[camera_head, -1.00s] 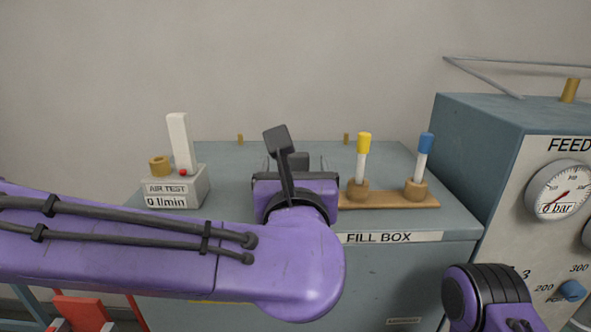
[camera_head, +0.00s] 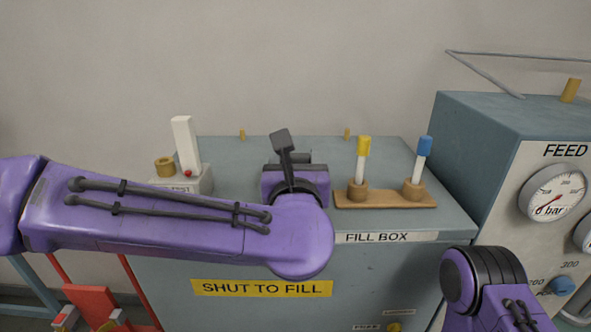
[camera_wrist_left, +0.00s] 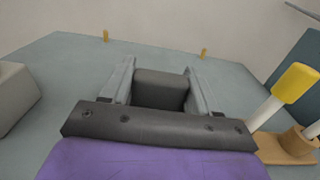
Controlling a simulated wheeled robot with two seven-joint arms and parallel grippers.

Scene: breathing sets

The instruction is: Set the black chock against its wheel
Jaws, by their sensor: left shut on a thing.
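A dark block, which looks like the black chock (camera_wrist_left: 160,88), sits between the two grey fingers of my left gripper (camera_wrist_left: 160,70) in the left wrist view. The fingers are shut on its sides. In the head view my left gripper (camera_head: 297,157) is over the top of the fill box, mostly hidden behind my wrist. Whether the chock touches the box top, I cannot tell. No wheel can be made out in either view. Part of my right arm shows at the lower right of the head view, but its gripper is out of view.
The fill box (camera_head: 230,245) carries the air test block (camera_head: 190,184) on the left and a wooden rack (camera_head: 385,201) with yellow-topped and blue-topped sticks on the right. The feed cabinet (camera_head: 500,200) stands at right. A red frame (camera_head: 93,303) is at lower left.

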